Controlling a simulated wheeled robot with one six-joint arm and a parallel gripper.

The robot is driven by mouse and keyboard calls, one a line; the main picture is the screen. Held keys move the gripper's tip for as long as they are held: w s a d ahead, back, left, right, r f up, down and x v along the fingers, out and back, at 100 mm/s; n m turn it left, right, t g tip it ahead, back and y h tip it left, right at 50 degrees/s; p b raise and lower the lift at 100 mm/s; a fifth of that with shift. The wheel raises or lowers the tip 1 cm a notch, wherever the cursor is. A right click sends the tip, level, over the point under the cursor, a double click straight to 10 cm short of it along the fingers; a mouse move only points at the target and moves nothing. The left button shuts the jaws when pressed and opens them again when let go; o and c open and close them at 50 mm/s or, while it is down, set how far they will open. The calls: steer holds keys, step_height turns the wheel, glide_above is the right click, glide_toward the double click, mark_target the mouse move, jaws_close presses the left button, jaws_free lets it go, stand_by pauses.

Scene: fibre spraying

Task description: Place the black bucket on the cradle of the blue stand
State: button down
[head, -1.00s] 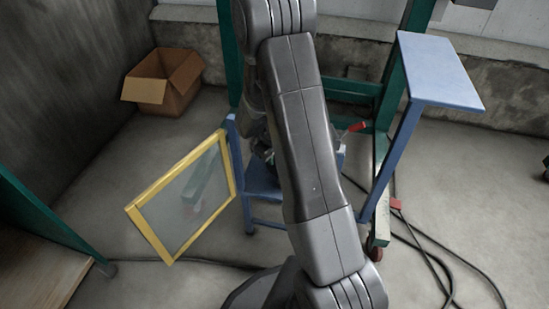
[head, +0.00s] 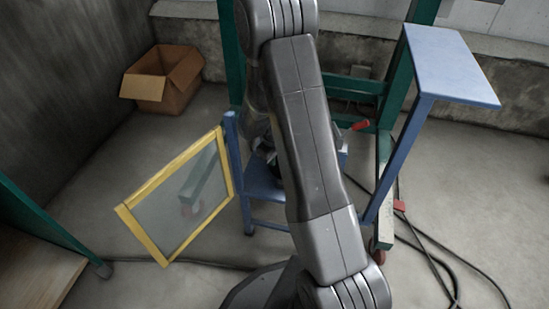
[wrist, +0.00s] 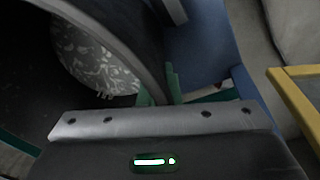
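The black bucket (wrist: 152,42) fills the upper left of the wrist view, very close, with its curved rim and a pale speckled patch inside. My gripper (wrist: 160,92) appears shut on the bucket's wall, with green finger-like pieces on either side of it; the contact is dark and partly hidden. In the head view my own arm covers the gripper and most of the bucket. The blue stand (head: 262,188) shows beside and behind my arm, with a low blue shelf and posts. Blue surface (wrist: 200,48) also lies beyond the bucket in the wrist view. I cannot make out the cradle.
A yellow-framed clear panel (head: 182,200) slants out left of the stand. A raised blue plate (head: 450,68) stands right, before a green frame (head: 395,75). Black cables (head: 440,262) lie on the right floor. A cardboard box (head: 160,82) sits back left. Floor between is clear.

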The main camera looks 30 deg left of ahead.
steer(key=c, duration=2)
jaws_free()
steer(key=shift+f, duration=0.15)
steer(key=shift+c, duration=0.2)
steer(key=o, duration=0.4)
step_height(320, 180, up, 12)
steer(key=s+p, duration=0.1)
steer(key=p, duration=0.3)
steer(key=shift+s+d, duration=0.4)
